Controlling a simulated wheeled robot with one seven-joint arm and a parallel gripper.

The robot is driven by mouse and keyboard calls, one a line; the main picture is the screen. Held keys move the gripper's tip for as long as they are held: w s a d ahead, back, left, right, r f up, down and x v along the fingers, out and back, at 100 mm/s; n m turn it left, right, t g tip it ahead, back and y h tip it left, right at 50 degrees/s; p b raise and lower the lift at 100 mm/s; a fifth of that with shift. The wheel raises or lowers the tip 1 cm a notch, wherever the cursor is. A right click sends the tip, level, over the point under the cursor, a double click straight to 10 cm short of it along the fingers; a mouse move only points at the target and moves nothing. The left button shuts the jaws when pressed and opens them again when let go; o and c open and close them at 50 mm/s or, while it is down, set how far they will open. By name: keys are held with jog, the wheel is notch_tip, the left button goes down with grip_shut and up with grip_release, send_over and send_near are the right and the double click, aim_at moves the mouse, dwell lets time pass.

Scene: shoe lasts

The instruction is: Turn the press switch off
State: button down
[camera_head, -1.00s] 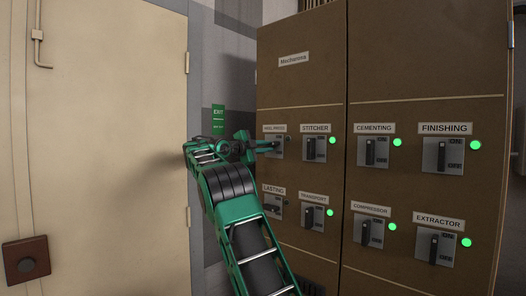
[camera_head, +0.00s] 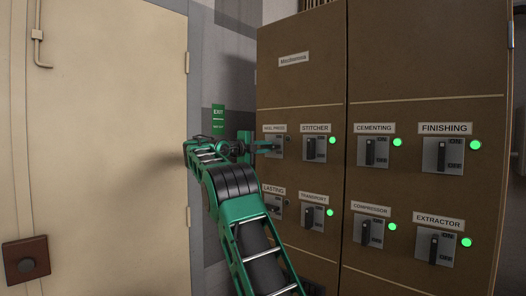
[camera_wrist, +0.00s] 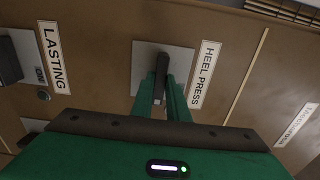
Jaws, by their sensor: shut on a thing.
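The press switch is a dark lever on a grey plate (camera_wrist: 146,58) beside the label HEEL PRESS (camera_wrist: 206,72). In the wrist view its lever (camera_wrist: 161,68) sits between the two green fingers of my gripper (camera_wrist: 159,103), which is shut on it. The lever looks roughly parallel to its label. In the head view my gripper (camera_head: 262,148) reaches the switch plate (camera_head: 276,151) from the left and hides part of it. I see no green glow beside this switch; its lamp cannot be made out clearly.
The STITCHER switch (camera_head: 309,149) is just right, with a lit green lamp (camera_head: 332,140). The LASTING switch (camera_head: 271,208) is below, its lamp dark. Several other switches on the brown cabinet have lit lamps. A cream door (camera_head: 110,130) stands left.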

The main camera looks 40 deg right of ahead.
jog(key=shift+w+a, duration=0.15)
jog(key=shift+w, duration=0.1)
jog(key=c, duration=1.7)
grip_release()
jog(key=shift+s, duration=0.1)
jog(key=a, duration=1)
jog(key=shift+s+a, duration=0.3)
jog(key=shift+s, duration=0.05)
